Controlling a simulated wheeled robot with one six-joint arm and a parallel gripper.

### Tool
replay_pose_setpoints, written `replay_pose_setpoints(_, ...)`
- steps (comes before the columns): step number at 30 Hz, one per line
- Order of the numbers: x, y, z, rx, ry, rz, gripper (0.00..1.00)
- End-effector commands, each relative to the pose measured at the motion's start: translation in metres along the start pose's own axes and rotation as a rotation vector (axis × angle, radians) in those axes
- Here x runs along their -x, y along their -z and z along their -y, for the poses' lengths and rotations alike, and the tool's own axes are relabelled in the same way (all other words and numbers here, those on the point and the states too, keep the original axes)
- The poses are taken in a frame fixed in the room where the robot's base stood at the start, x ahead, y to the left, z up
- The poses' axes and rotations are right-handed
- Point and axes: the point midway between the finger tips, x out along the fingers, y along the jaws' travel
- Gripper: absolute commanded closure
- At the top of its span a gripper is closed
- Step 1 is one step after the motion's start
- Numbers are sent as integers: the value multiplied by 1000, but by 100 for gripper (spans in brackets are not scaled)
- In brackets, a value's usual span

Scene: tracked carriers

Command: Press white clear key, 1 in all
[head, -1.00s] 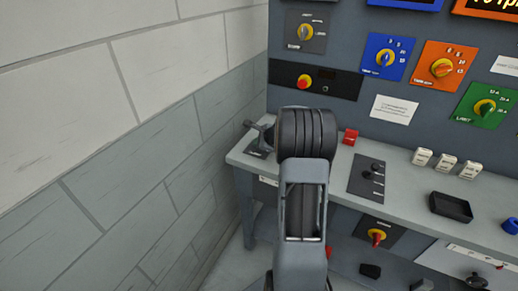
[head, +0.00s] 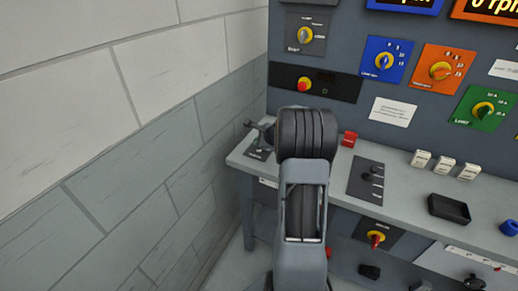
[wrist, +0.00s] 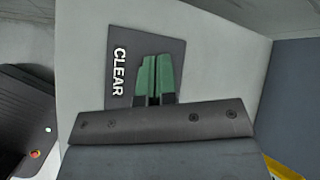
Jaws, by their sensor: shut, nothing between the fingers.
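In the wrist view a dark plate (wrist: 122,82) lettered CLEAR in white lies on a grey surface. My gripper (wrist: 154,60) has its two green fingertips together over the plate, just beside the lettering. No white key shows on the plate; the fingers cover part of it, and I cannot tell whether they touch anything.
Three white blocks (head: 445,164) and a black tray (head: 450,207) stand on the grey bench (head: 405,185) at right. Blue (head: 384,60), orange (head: 441,67) and green (head: 483,109) knob panels are on the wall.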

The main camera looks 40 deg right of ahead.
Motion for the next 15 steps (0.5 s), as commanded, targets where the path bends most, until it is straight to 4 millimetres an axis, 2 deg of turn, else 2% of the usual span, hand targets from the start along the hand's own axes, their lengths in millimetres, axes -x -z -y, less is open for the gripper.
replay_pose_setpoints(15,6,-5,5,1,0,0,100)
